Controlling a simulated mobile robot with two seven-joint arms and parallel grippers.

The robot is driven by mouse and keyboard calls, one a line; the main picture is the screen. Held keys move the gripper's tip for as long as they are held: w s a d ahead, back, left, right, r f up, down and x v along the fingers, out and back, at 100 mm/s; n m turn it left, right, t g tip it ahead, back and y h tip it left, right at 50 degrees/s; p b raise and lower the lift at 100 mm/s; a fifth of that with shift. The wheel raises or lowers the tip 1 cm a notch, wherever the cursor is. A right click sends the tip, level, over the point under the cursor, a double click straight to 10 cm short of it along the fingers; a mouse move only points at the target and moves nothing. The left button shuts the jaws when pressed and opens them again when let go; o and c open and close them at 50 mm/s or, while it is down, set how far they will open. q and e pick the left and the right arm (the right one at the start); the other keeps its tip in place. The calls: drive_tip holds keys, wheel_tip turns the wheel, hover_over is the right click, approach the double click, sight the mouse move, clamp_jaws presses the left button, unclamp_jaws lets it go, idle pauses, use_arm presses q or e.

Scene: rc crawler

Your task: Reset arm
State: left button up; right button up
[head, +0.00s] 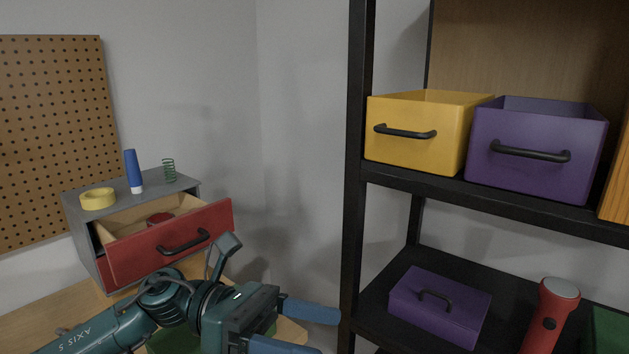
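My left arm comes in from the lower left, in front of the wooden table. My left gripper (326,333) is at the bottom centre, with its two blue fingers spread apart and pointing right. Nothing shows between the fingers, though the lower finger is partly cut off by the picture's edge. The gripper is below and right of the open red drawer (135,256), apart from its handle, and left of the black shelf post. My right gripper is not in view.
The grey cabinet (86,235) carries yellow tape (98,199), a blue marker (133,170) and a green spring (169,170). The black shelf (527,209) holds yellow (414,145) and purple (535,170) bins; below are a purple box (440,306) and red flashlight (549,316).

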use_arm(q)
drive_tip(key=w+a+f+m+t+y, duration=0.35)
drive_tip(key=f+m+t, duration=0.6)
drive_tip(key=m, duration=0.85)
drive_tip(key=w+a+f+m+t+y, duration=0.2)
drive_tip(key=w+f+m+t, duration=0.3)
drive_tip(key=m+t, duration=1)
drive_tip(key=s+a+f+n+g+y, duration=0.3)
drive_tip(key=s+f+n, duration=0.1)
drive_tip(key=f, duration=0.4)
drive_tip(key=s+a+f+n+g+y, duration=0.3)
drive_tip(key=s+f+n, duration=0.1)
drive_tip(key=s+f, duration=0.3)
drive_tip(key=s+a+f+n+g+y, duration=0.3)
drive_tip(key=s+f, duration=0.3)
drive_tip(key=f, duration=0.4)
drive_tip(key=shift+n+g, duration=0.35)
drive_tip(key=shift+n, duration=0.05)
drive_tip(key=shift+a, duration=0.1)
drive_tip(key=shift+c, duration=0.3)
